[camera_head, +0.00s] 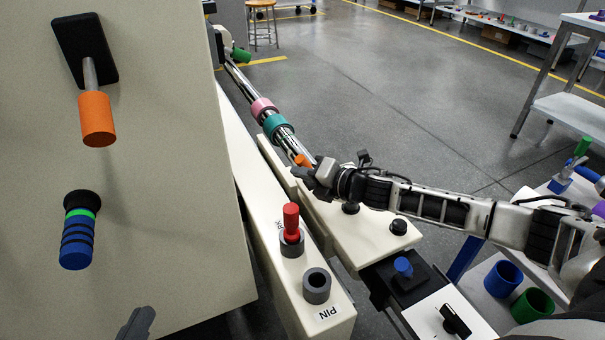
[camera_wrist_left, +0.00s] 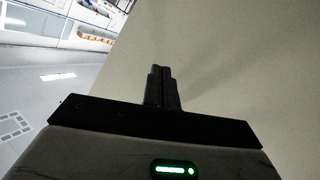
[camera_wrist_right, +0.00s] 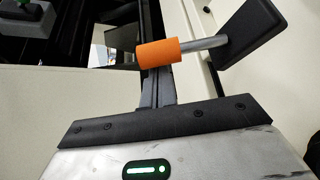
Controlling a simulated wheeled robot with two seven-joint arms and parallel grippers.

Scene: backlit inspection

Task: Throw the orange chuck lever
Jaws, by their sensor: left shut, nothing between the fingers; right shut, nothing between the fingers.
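An orange-gripped lever (camera_wrist_right: 158,53) on a metal stem and black plate shows in the right wrist view, across the tips of my right gripper (camera_wrist_right: 157,85). I cannot tell if they touch. In the head view my right gripper (camera_head: 312,174) is shut and empty beside a small orange piece (camera_head: 302,160), mostly hidden. A second orange lever (camera_head: 98,120) hangs on a black plate on the near cream panel. I cannot tell which is the chuck lever. My left gripper (camera_head: 138,322) is shut and empty at the bottom edge; its fingers show against the panel in its wrist view (camera_wrist_left: 162,85).
A blue handle with a green band (camera_head: 78,235) is on the near panel. A red pin (camera_head: 291,222) stands in a grey socket, beside an empty socket (camera_head: 317,284). A shiny bar (camera_head: 248,90) carries pink and teal rings. Blue (camera_head: 503,278) and green cups stand at right.

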